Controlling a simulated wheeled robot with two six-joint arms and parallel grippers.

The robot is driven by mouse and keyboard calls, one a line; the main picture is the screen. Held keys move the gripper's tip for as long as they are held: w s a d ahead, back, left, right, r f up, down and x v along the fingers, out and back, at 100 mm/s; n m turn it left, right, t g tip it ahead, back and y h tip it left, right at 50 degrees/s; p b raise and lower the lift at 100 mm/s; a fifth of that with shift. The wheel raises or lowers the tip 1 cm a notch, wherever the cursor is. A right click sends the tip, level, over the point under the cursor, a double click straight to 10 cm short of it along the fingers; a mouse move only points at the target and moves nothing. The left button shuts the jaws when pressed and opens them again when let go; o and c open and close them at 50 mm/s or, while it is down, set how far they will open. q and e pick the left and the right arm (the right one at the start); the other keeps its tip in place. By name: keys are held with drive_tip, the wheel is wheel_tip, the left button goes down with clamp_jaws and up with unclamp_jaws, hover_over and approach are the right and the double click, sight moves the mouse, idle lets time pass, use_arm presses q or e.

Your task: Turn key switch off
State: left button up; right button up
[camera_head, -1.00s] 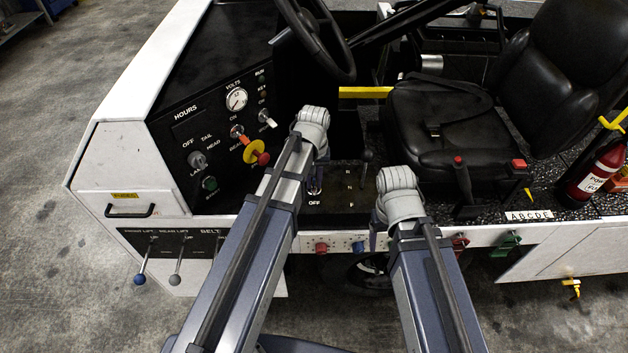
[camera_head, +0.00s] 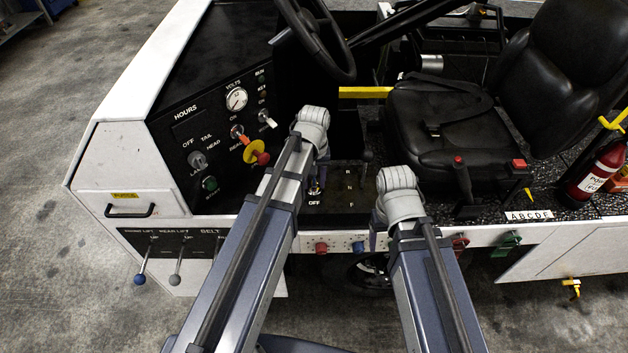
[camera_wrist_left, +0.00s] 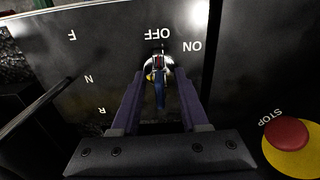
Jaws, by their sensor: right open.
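The key switch (camera_wrist_left: 158,65) sits on the black panel, just beside the OFF label, with the ON label to its right in the left wrist view. Its blue key (camera_wrist_left: 160,95) stands out towards the camera and lines up roughly with OFF. My left gripper (camera_wrist_left: 160,84) has its two purple fingers apart, one on each side of the key, with gaps visible. In the head view the switch (camera_head: 316,187) is partly hidden by my left gripper (camera_head: 319,172). My right arm's wrist (camera_head: 398,195) is to the right, over the vehicle's edge; its fingers are mostly hidden.
A red stop button on a yellow base (camera_wrist_left: 286,132) is close to my left gripper. A gear lever (camera_head: 366,160) stands by the R, N, F marks. The steering wheel (camera_head: 320,45) is above, and the seat (camera_head: 440,120) is to the right.

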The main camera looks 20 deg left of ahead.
use_arm(q)
drive_tip(key=shift+o, duration=0.3)
wheel_tip(320, 180, up, 8)
drive_tip(key=p, duration=0.8)
drive_tip(key=shift+f, duration=0.1)
drive_tip(key=shift+s+d, duration=0.1)
drive_tip(key=shift+s, duration=0.05)
drive_tip(key=s+d+m+y+b, duration=0.1)
drive_tip(key=s+d+m, duration=0.6)
drive_tip(key=s+d, duration=0.3)
drive_tip(key=s, duration=0.4)
drive_tip(key=shift+f, duration=0.4)
